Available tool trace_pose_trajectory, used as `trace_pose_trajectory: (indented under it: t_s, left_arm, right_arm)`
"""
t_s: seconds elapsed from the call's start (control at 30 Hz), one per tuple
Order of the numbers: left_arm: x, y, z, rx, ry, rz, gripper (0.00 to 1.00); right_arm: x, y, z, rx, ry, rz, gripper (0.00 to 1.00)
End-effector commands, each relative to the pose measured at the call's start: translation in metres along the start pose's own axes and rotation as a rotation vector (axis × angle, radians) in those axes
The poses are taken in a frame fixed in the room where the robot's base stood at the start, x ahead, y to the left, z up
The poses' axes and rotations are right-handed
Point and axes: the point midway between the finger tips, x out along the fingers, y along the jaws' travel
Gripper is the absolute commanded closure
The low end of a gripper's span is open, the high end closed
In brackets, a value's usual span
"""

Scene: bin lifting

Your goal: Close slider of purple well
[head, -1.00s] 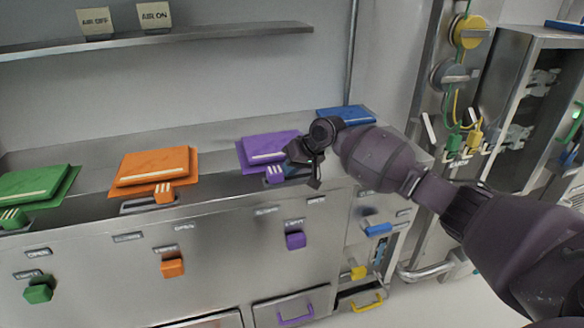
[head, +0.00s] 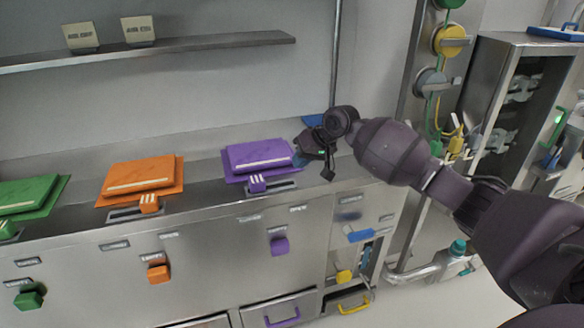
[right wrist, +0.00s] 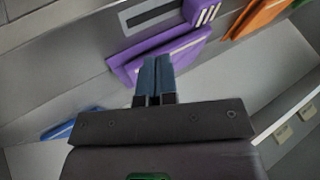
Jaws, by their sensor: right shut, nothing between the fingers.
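The purple well has a flat purple lid (head: 258,154) on the steel counter. Its purple slider (head: 257,183) with white stripes sits at the left end of a slot (head: 285,186) in front of the lid. In the right wrist view the slider (right wrist: 203,12) is at the top, beside the dark slot (right wrist: 150,15), with the lid (right wrist: 165,52) below. My right gripper (head: 301,161) is shut and empty, at the lid's right side and apart from the slider. Its fingers (right wrist: 155,78) overlap the lid's edge in the wrist view. My left gripper is not in view.
Orange (head: 142,172) and green (head: 32,192) lids stand to the left; the orange slider (head: 149,203) is at its slot's right end. A blue lid (head: 313,120) is partly hidden behind my gripper. A purple knob (head: 279,246) projects from the cabinet front. A shelf (head: 200,46) runs above.

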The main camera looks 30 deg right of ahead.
Motion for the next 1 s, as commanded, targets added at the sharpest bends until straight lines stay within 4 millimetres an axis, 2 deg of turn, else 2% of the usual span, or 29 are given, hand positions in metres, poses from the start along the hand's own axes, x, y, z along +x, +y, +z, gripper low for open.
trace_pose_trajectory:
  t_s: [0.1,0.23,0.9,1.0]
  left_arm:
    - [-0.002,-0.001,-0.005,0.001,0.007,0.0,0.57]
    - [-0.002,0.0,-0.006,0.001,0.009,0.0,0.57]
    - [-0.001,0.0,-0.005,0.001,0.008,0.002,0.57]
    - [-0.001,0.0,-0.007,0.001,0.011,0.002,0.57]
  right_arm:
    - [-0.016,0.0,-0.001,0.0,0.0,0.0,1.0]
    - [-0.023,0.0,0.0,0.0,-0.001,0.001,1.0]
    - [-0.025,0.0,0.0,-0.009,0.0,-0.001,1.0]
    - [-0.025,0.0,-0.009,-0.056,0.053,0.001,1.0]
